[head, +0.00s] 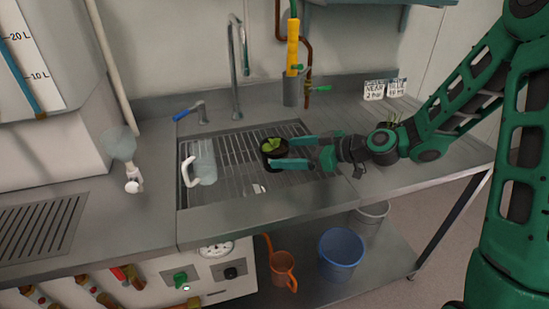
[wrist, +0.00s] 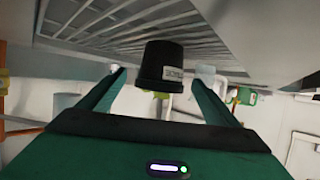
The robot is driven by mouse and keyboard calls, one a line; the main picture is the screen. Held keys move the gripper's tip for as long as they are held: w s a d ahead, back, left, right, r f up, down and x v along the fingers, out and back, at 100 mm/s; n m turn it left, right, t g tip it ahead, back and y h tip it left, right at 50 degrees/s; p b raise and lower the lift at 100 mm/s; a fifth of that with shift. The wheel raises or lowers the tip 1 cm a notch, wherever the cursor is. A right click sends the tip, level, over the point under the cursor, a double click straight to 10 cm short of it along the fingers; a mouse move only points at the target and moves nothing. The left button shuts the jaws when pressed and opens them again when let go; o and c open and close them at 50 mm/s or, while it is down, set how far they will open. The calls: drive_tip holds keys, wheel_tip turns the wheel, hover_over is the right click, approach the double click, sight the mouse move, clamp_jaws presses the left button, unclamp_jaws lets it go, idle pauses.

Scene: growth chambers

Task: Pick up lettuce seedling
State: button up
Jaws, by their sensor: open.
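The lettuce seedling (head: 275,145) has small green leaves and sits in a black pot over the slatted grate of the sink.
A clear jug (head: 205,163) with a white handle stands left of the seedling on the grate (head: 235,190). A tap (head: 235,75) and a yellow-sleeved pipe (head: 293,45) rise behind. A blue bucket (head: 341,254) is below.

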sight(266, 149)
drive_tip(key=x, duration=0.3)
drive_tip(key=shift+a+f, duration=0.2)
drive_tip(key=shift+a, duration=0.1)
drive_tip(key=shift+c, duration=0.7)
drive_tip(key=c, duration=1.2)
drive_tip(key=shift+r, duration=0.1)
